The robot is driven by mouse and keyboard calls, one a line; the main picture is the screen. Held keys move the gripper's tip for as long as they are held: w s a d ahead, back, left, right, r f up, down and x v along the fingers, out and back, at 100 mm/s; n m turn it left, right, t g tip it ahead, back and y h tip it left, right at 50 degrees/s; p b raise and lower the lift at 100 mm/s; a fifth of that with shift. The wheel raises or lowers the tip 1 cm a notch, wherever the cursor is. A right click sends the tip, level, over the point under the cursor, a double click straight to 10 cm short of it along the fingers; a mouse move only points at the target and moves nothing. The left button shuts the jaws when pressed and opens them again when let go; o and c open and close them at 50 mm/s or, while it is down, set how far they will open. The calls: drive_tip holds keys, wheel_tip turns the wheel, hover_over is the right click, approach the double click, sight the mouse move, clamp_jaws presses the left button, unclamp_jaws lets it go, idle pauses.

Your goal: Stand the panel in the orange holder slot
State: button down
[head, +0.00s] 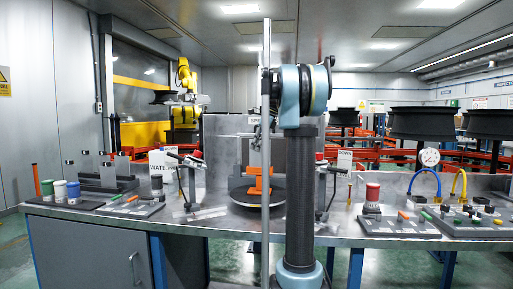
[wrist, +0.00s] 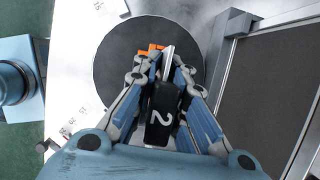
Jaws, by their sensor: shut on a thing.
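In the wrist view, my gripper (wrist: 162,68) is shut on a thin grey panel (wrist: 168,60), seen almost edge-on between the fingertips. The orange holder (wrist: 150,50) shows just past the fingertips, partly hidden by them. It stands on a dark round plate (wrist: 110,60). In the head view, the orange holder (head: 256,186) is upright on the round plate (head: 238,191), partly covered by a thin upright pole. The panel looks close to the holder; I cannot tell whether it touches or enters the slot. My arm hides much of the gripper in the head view.
The metal bench (head: 215,222) carries black blocks with grey plates (head: 105,178) and several coloured cylinders at the left. A red-topped button (head: 372,195), a gauge (head: 429,157) and hose fittings (head: 425,180) stand at the right. Small stands flank the round plate.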

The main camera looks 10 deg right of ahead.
drive_tip(key=shift+f, duration=0.65)
drive_tip(key=c, duration=1.5)
unclamp_jaws()
drive_tip(key=shift+c, duration=0.2)
drive_tip(key=v, duration=1.1)
drive_tip(key=shift+d+r, duration=0.25)
drive_tip(key=shift+r, duration=0.1)
drive_tip(key=s+a+f+n+h, duration=0.2)
drive_tip(key=s+f+n, duration=0.9)
drive_tip(key=s+f, duration=1)
drive_tip(key=s+a+f+n+h, duration=0.2)
drive_tip(key=s+f+n, duration=0.8)
drive_tip(key=s+f, duration=1.1)
wheel_tip(320, 180, down, 3)
drive_tip(key=shift+s+a+f+n+t, duration=0.15)
drive_tip(key=shift+s+n+t, duration=0.2)
drive_tip(key=shift+n+t, duration=0.05)
